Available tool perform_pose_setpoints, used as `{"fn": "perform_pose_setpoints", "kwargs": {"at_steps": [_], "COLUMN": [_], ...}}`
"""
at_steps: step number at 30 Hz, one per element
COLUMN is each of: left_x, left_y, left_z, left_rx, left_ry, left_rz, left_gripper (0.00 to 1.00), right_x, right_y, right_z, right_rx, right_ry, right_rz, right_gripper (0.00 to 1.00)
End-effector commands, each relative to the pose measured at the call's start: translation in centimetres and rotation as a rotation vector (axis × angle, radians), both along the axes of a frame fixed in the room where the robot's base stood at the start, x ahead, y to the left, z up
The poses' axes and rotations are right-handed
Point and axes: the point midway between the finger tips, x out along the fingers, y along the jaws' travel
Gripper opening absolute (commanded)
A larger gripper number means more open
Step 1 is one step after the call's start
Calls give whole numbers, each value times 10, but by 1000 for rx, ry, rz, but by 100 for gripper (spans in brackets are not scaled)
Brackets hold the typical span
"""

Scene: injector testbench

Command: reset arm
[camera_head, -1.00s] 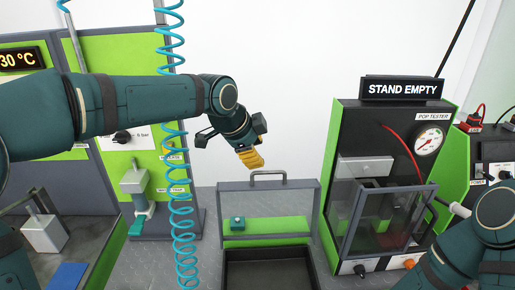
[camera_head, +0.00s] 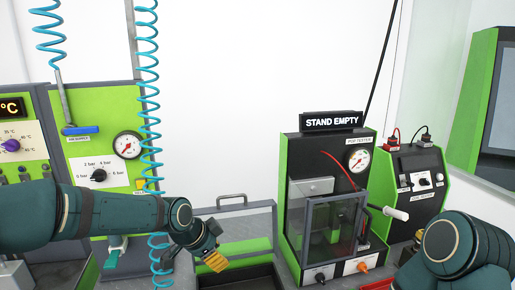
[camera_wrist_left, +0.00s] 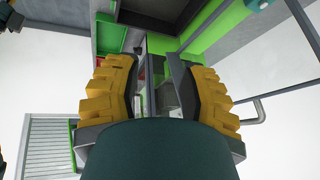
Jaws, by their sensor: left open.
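My left arm comes in from the left in the head view and ends in the left gripper (camera_head: 215,258), which has yellow ribbed fingers. It hangs in front of the grey-framed case with a handle (camera_head: 232,206). In the left wrist view the two yellow fingers (camera_wrist_left: 160,95) stand well apart, with nothing between them. My right arm shows at the lower right of the head view, but its gripper is out of the picture.
The pop tester (camera_head: 330,200), with a "STAND EMPTY" sign (camera_head: 331,121), stands right of the case. A green panel with a gauge (camera_head: 127,145) is at left, with blue coiled hoses (camera_head: 149,90) before it. A resistance-type meter box (camera_head: 418,182) stands further right.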

Motion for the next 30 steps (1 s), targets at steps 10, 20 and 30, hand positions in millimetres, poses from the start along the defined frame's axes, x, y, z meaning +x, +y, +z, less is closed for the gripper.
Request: {"fn": "perform_pose_setpoints", "kwargs": {"at_steps": [10, 20, 30], "left_x": [-102, -220, -271], "left_y": [3, 12, 18], "left_z": [-219, -314, -353], "left_rx": [-222, -256, -242], "left_ry": [439, 698, 759], "left_rz": [553, 1015, 1229], "left_gripper": [41, 41, 41], "right_x": [0, 0, -1], "right_y": [0, 0, 1], "right_z": [0, 0, -23], "right_rx": [0, 0, -1], "right_ry": [1, 0, 3], "right_rz": [0, 0, 3], "right_gripper": [47, 47, 47]}}
